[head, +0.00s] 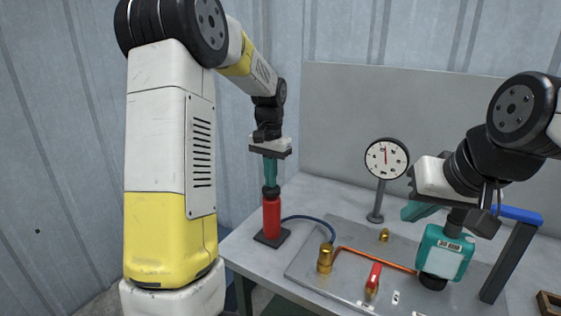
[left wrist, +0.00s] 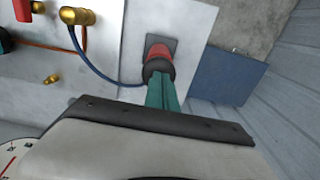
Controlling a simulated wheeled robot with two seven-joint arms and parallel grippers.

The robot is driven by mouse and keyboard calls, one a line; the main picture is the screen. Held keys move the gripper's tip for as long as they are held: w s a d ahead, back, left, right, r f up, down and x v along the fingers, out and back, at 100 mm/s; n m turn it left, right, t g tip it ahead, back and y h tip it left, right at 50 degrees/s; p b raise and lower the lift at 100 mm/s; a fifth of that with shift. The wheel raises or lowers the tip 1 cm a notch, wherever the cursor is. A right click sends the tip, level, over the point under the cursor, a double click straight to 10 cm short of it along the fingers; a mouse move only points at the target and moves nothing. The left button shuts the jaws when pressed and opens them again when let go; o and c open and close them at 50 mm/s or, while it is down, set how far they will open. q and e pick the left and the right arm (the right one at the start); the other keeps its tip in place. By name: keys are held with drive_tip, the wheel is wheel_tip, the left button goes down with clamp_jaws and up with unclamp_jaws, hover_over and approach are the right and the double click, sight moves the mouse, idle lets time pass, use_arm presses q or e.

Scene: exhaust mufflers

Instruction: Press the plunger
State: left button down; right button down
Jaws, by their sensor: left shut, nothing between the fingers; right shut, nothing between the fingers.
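The plunger is a red cylinder (head: 271,218) with a black top (head: 271,192), upright on a dark square base at the left of the bench. It also shows in the left wrist view as a red body (left wrist: 158,51) with a black top (left wrist: 157,68). My left gripper (head: 270,182) points straight down over it, its teal fingers shut and empty. The fingertips (left wrist: 160,80) are at the black top and appear to touch it; exact contact is hard to tell. My right gripper (head: 407,213) is shut and empty over the right of the bench, away from the plunger.
A blue hose (head: 310,219) runs from the plunger to brass fittings (head: 325,258) on a metal plate (head: 345,275). A dial gauge (head: 386,159) stands behind. A red-handled valve (head: 373,278), a teal device (head: 444,254) and a blue-topped post (head: 510,258) are right.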

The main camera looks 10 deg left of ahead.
use_arm(q)
drive_tip(key=shift+s+f, duration=0.15)
drive_tip(key=shift+f, duration=0.1)
wheel_tip(320, 180, up, 14)
drive_tip(key=shift+r, duration=0.25)
use_arm(e)
drive_tip(key=shift+w+a, duration=0.15)
drive_tip(key=shift+w, duration=0.4)
idle(0.3)
use_arm(q)
drive_tip(key=s+d+f+n+t+h, duration=0.1)
drive_tip(key=s+t, duration=0.2)
drive_tip(key=s, duration=0.8)
drive_tip(key=s+d+f+n+t+h, duration=0.1)
drive_tip(key=s+f+n+t, duration=0.1)
drive_tip(key=s, duration=1)
drive_tip(key=shift+s+f+t, duration=0.25)
drive_tip(key=shift+f+t, duration=0.05)
drive_tip(key=shift+t, duration=0.3)
